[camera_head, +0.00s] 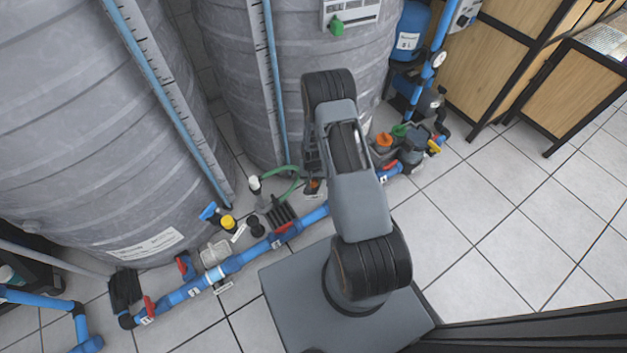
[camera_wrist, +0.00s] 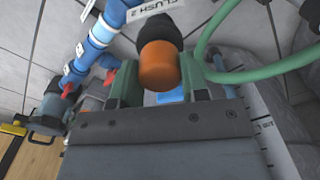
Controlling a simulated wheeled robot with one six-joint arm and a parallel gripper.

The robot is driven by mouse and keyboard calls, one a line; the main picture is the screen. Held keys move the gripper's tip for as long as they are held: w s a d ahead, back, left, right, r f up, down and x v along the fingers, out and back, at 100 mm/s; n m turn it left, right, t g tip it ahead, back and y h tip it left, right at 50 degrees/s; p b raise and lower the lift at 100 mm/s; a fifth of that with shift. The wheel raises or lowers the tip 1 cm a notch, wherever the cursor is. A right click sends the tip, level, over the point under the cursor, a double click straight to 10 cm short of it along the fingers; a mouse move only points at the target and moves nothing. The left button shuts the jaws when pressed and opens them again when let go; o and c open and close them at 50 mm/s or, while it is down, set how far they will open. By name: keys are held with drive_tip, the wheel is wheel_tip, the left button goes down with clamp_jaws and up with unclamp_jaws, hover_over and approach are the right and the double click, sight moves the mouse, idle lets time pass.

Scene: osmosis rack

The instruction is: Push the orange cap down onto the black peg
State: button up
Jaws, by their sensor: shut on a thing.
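The orange cap (camera_wrist: 158,70) is between the two green fingers of my gripper (camera_wrist: 160,78) in the wrist view, and the gripper is shut on it. The black peg (camera_wrist: 159,33) shows directly beyond the cap, in line with it. The two meet in the picture; I cannot tell how far the cap sits over the peg. In the head view, my gripper (camera_head: 312,163) points down beside the blue pipe, and a small part of the orange cap (camera_head: 314,185) shows below it. My arm hides much of this spot.
A green hose (camera_head: 291,187) curves close to the gripper; it also shows in the wrist view (camera_wrist: 262,72). Blue pipe (camera_head: 232,264) with red valve handles runs alongside. Large grey tanks (camera_head: 222,90) stand behind. Another orange-topped part (camera_head: 383,140) is to the right. Right floor is clear.

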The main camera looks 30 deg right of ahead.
drive_tip(key=s+a+r+p, duration=0.6)
drive_tip(key=s+a+r, duration=0.1)
drive_tip(key=s+r, duration=0.4)
drive_tip(key=shift+s+a+r, duration=0.15)
drive_tip(key=shift+s+r, duration=0.2)
drive_tip(key=shift+s, duration=0.15)
drive_tip(key=w+a+r+n, duration=0.1)
drive_tip(key=w+r+n, duration=0.1)
drive_tip(key=w+r, duration=0.4)
drive_tip(key=w+a+r+n, duration=0.1)
drive_tip(key=w+r+n, duration=0.2)
drive_tip(key=r, duration=1)
drive_tip(key=w, duration=0.3)
drive_tip(key=shift+w, duration=0.15)
drive_tip(key=shift+a+f, duration=0.1)
